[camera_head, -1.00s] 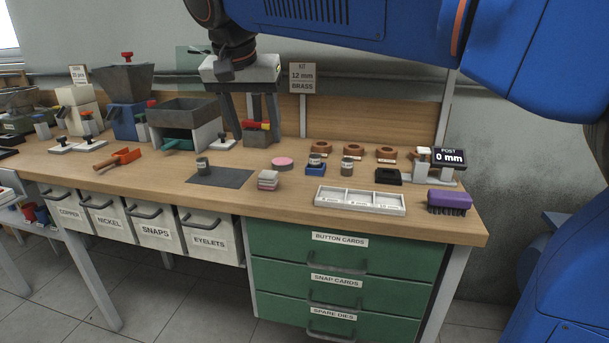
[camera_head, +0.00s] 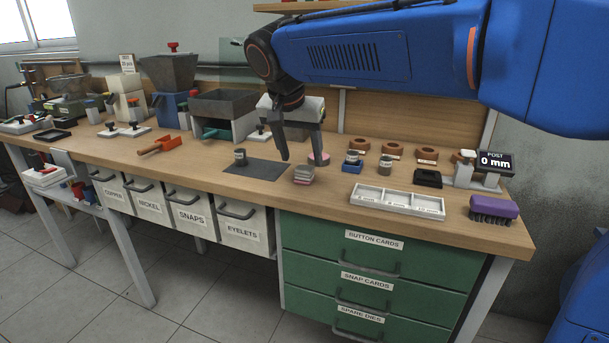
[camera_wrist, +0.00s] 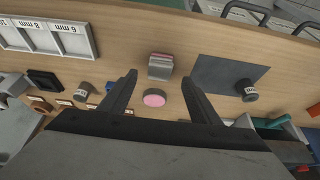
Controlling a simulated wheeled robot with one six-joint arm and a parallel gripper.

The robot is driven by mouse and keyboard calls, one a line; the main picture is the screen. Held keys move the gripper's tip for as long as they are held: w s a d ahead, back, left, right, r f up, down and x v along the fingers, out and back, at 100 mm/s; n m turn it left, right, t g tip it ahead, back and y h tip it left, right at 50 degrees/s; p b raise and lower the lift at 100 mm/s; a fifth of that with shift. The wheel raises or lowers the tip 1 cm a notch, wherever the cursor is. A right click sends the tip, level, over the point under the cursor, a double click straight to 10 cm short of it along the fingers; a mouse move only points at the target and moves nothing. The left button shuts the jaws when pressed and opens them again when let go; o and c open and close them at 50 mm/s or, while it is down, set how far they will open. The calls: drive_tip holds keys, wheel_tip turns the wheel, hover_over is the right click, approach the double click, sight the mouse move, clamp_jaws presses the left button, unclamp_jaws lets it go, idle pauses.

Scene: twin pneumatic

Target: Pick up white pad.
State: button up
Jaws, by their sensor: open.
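A small stack of square pads (camera_head: 304,174) sits near the front of the bench, with pale, pinkish and grey layers. I cannot tell for sure which layer is the white pad. The stack also shows in the wrist view (camera_wrist: 160,66), just beyond the fingertips. My gripper (camera_head: 301,157) points down above the bench behind the stack, open and empty. In the wrist view my gripper (camera_wrist: 160,77) has its fingers wide apart, with a round pink-topped disc (camera_wrist: 154,97) showing between them. In the head view a finger partly hides that disc (camera_head: 318,159).
A dark mat (camera_head: 250,174) with a small grey cylinder (camera_head: 240,157) lies left of the stack. A white compartment tray (camera_head: 398,202) and a purple brush (camera_head: 494,209) are to the right. Several brown rings stand behind. Bare wood lies in front of the stack.

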sight(304, 167)
drive_tip(key=shift+x, duration=2.95)
drive_tip(key=c, duration=1.2)
drive_tip(key=shift+r, duration=0.1)
wheel_tip(304, 167, up, 10)
drive_tip(key=shift+f, duration=0.1)
